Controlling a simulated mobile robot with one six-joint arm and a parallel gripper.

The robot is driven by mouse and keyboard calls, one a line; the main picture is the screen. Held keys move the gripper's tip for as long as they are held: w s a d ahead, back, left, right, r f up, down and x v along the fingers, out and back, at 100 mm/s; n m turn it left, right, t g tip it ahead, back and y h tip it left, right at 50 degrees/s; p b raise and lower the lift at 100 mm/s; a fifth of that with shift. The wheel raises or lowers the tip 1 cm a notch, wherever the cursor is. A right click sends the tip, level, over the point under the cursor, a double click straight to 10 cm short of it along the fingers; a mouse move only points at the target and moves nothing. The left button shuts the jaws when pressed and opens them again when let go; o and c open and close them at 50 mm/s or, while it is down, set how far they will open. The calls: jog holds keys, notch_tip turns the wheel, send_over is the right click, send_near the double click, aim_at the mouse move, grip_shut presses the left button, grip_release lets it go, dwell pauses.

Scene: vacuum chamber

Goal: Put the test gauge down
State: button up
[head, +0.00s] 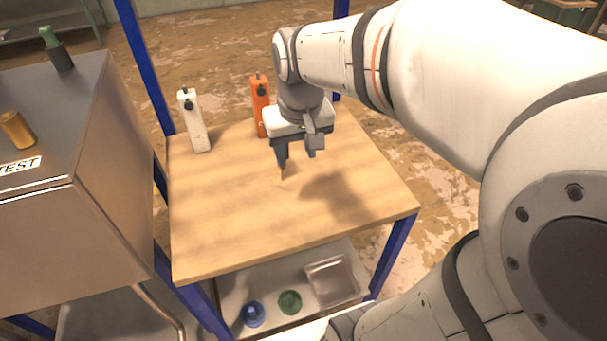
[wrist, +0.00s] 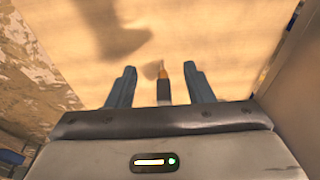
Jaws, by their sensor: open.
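My gripper (head: 297,157) hangs low over the wooden table, pointing down, its two blue-grey fingers apart. In the wrist view my gripper (wrist: 160,70) is open around a slim thing with an orange-brown tip and a dark grey body (wrist: 163,90), probably the test gauge. Gaps show between it and both fingers. In the head view only a thin brownish bit (head: 283,172) of it shows by the fingertips; the rest is hidden. I cannot tell whether it touches the table.
A white device (head: 195,125) and an orange device (head: 259,106) stand at the table's back edge. The wooden tabletop (head: 240,225) is clear in front. A metal chamber (head: 80,220) at left bears a brass cylinder (head: 17,130), a green-topped fitting (head: 57,50) and a TEST label (head: 20,166).

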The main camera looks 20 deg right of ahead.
jog(key=s+f+p, duration=0.1)
jog(key=s+f, duration=0.1)
jog(key=s, duration=0.7)
jog(key=shift+f+p, duration=0.35)
jog(key=shift+f, duration=0.05)
dwell(0.5)
